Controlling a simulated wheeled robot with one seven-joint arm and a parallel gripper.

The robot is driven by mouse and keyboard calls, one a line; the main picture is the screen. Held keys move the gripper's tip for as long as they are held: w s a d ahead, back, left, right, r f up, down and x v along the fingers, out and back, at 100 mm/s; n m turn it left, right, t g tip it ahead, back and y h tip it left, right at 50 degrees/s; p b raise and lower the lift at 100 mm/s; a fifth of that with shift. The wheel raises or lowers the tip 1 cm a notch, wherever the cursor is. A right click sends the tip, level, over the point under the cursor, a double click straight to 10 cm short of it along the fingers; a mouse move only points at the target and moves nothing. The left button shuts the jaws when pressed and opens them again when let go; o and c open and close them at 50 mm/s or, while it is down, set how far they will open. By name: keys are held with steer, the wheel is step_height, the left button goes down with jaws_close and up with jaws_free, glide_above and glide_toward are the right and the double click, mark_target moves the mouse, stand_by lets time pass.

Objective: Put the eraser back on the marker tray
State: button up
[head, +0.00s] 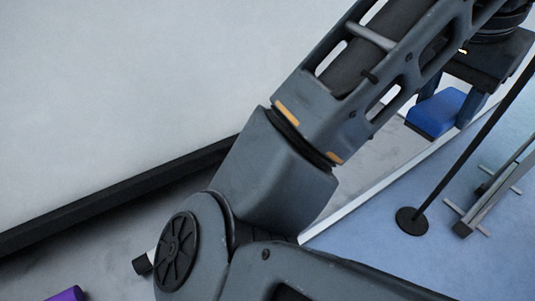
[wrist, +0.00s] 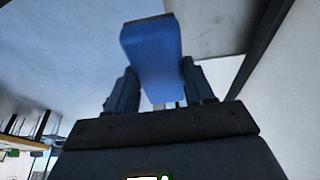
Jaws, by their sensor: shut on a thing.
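My gripper (head: 440,98) is at the upper right of the head view, shut on a blue eraser (head: 436,115). The wrist view shows the eraser (wrist: 152,52) between the two dark fingers, sticking out past them, with a thin grey layer along its far end. A large white board (head: 110,80) fills the left of the head view. A dark ledge (head: 100,200) runs along its lower edge; it may be the marker tray, but I cannot tell for sure. My arm covers the ledge's right end. The eraser is held away from the ledge.
A dark pole on a round base (head: 411,221) stands at the right on the blue floor (head: 370,245), beside a metal frame (head: 485,195). A purple object (head: 68,294) shows at the bottom left. Cluttered shelving (wrist: 25,143) is at the left of the wrist view.

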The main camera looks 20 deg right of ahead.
steer(key=w+a+f, duration=0.2)
steer(key=a, duration=0.1)
steer(key=w+a+f, duration=0.2)
steer(key=a, duration=0.1)
steer(key=w+a+f+b, duration=0.1)
steer(key=w+a+f, duration=0.1)
steer(key=a+f, duration=0.1)
steer(key=shift+a, duration=0.45)
steer(key=shift+f, duration=2)
steer(key=shift+f, duration=0.15)
steer(key=o, duration=0.9)
steer(key=shift+o, duration=0.2)
steer(key=p+v, duration=0.9)
steer(key=v, duration=0.3)
steer(key=shift+r, duration=0.2)
